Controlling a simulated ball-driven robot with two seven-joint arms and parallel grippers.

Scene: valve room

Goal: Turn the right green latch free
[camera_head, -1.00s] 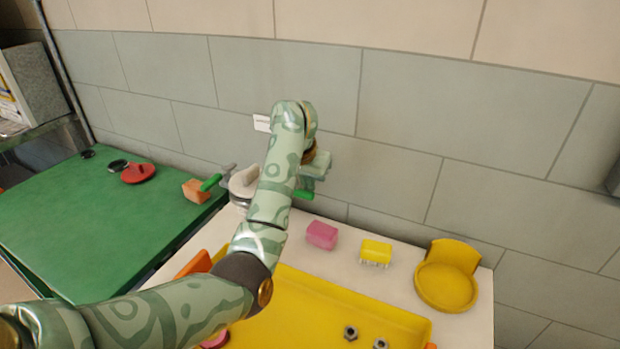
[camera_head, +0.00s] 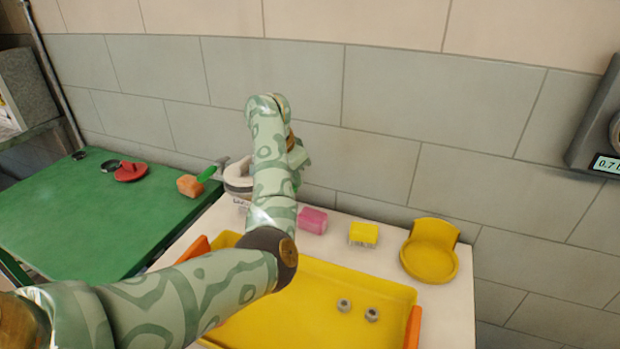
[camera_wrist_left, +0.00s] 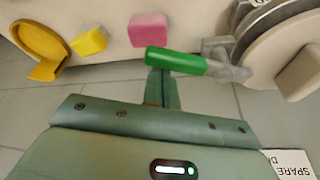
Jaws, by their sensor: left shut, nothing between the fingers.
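The right green latch (camera_wrist_left: 175,62) shows in the left wrist view as a green handle on a grey metal arm beside a pale round housing with a metal rim (camera_wrist_left: 262,28). In the head view my arm hides this latch. The housing (camera_head: 238,172) shows partly there, left of my forearm, with the left green latch (camera_head: 207,173) on its left. My left gripper (camera_head: 299,158) is shut and empty. In the wrist view its fingers (camera_wrist_left: 162,88) reach the handle near its left end; the handle covers their tips, and I cannot tell whether they touch. My right gripper is out of view.
A green table (camera_head: 80,215) is at left. The wall is close behind. A gauge (camera_head: 600,130) hangs at right.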

